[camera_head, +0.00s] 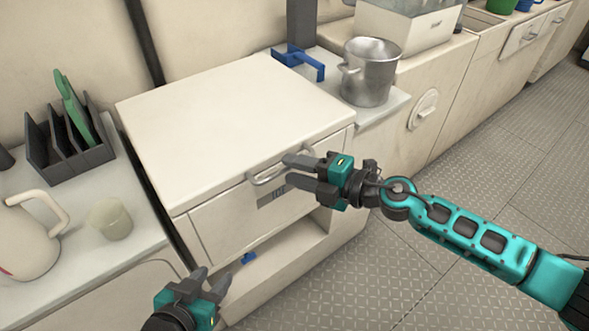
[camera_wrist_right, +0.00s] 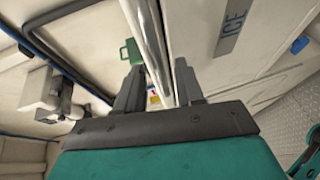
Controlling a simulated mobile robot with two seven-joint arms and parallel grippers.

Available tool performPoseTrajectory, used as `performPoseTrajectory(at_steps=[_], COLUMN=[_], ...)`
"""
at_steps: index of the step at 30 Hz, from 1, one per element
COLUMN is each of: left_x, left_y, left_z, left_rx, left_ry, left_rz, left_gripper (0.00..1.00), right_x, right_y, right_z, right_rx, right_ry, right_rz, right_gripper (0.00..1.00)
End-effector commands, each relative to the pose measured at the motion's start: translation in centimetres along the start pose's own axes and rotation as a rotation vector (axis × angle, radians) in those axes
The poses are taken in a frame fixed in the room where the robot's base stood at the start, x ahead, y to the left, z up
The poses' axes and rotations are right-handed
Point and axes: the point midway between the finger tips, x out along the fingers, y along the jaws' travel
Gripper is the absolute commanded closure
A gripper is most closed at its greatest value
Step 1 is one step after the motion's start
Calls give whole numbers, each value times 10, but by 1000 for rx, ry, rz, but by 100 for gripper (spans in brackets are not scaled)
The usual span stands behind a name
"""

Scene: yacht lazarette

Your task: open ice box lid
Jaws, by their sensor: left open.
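The ice box lid (camera_head: 235,120) is a cream flat panel lying shut on top of the box. A metal bar handle (camera_head: 262,180) sits at its front edge, above a label reading ICE (camera_head: 276,192). My right gripper (camera_head: 289,171) is at the right end of the handle with its fingers apart. In the right wrist view the handle (camera_wrist_right: 147,38) runs down between the two fingers (camera_wrist_right: 158,88); I cannot tell if they touch it. My left gripper (camera_head: 211,280) is open and empty, low in front of the box.
A metal pot (camera_head: 370,75) and a blue bracket (camera_head: 302,66) stand right of the lid. A dark rack (camera_head: 70,145), a cup (camera_head: 111,219) and a cream jug (camera_head: 25,240) stand on the left counter. An open recess (camera_head: 275,257) lies below the box front. The floor at right is clear.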

Motion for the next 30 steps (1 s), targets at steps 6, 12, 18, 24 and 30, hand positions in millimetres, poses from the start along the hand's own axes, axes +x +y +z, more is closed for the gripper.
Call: performPoseTrajectory(at_steps=[6,12,18,24,30], left_x=[1,2,3,3,3], left_y=[0,0,0,0,0], left_z=[0,-2,-4,-4,-4], left_rx=[-2,-7,-8,-8,-7], left_ry=[2,8,12,11,11], left_rz=[-1,-2,-2,-2,-2], left_gripper=[57,57,57,57,57], right_x=[8,8,8,8,8], right_y=[0,0,0,0,0], right_z=[0,0,0,0,0], right_rx=[0,0,0,0,0], right_ry=[0,0,0,0,0], right_rz=[0,0,0,0,0], right_gripper=[63,64,83,100,100])
